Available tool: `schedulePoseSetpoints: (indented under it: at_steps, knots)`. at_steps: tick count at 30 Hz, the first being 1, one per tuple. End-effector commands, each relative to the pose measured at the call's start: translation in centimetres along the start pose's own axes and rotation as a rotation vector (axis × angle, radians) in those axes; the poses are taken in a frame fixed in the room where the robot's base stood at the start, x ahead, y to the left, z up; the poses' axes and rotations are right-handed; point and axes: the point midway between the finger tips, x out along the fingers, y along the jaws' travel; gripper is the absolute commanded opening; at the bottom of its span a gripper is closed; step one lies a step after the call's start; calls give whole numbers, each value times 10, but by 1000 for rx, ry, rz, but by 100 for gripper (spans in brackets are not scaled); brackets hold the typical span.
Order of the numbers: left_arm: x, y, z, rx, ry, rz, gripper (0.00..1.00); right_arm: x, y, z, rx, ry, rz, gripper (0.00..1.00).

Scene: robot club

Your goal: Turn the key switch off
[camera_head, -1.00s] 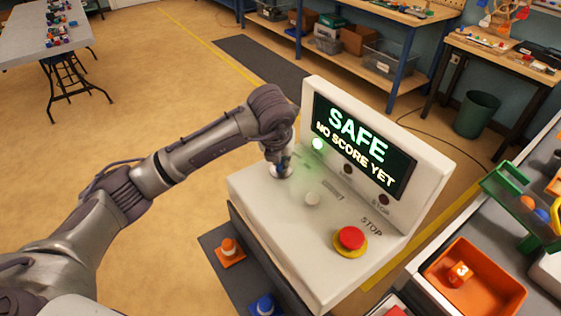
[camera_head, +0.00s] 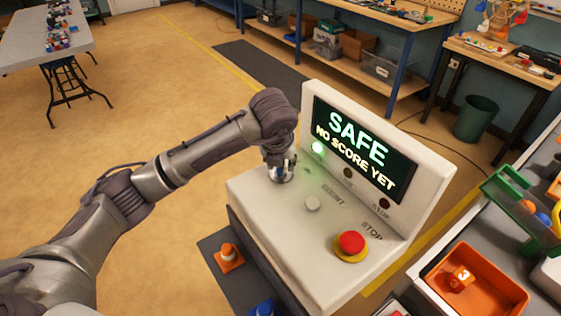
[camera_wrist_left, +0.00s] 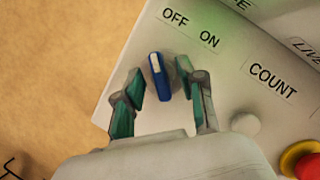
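The control console (camera_head: 328,268) stands in front of me, its screen (camera_head: 360,148) reading "SAFE, NO SCORE YET" with a green lamp (camera_head: 317,147) lit. The key switch (camera_wrist_left: 159,78) is a blue knob with a pale stripe, on the console's sloped top below the "OFF" and "ON" labels. Its striped end points up, slightly left, nearer "OFF" in the left wrist view. My left gripper (camera_wrist_left: 164,87) is open, with one finger on each side of the knob and visible gaps. In the head view my left gripper (camera_head: 281,172) largely hides the switch. My right gripper is not in view.
A red stop button (camera_head: 351,242) and a round white button (camera_head: 312,203) sit on the console to the right of the gripper. An orange tray (camera_head: 490,308) and a green-framed bin (camera_head: 505,200) are at right.

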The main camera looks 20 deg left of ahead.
Motion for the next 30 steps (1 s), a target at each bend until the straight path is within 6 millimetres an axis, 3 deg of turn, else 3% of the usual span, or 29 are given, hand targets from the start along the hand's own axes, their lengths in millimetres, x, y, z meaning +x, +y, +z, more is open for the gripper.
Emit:
schedulePoseSetpoints:
  at_steps: [8, 21, 30]
  knots:
    - [-12, -1, 1, 1, -4, -2, 40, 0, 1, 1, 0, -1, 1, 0]
    - [-99, 0, 1, 1, -4, -1, 40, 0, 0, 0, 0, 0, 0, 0]
    - [-120, 0, 0, 0, 0, 0, 40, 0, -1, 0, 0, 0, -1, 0]
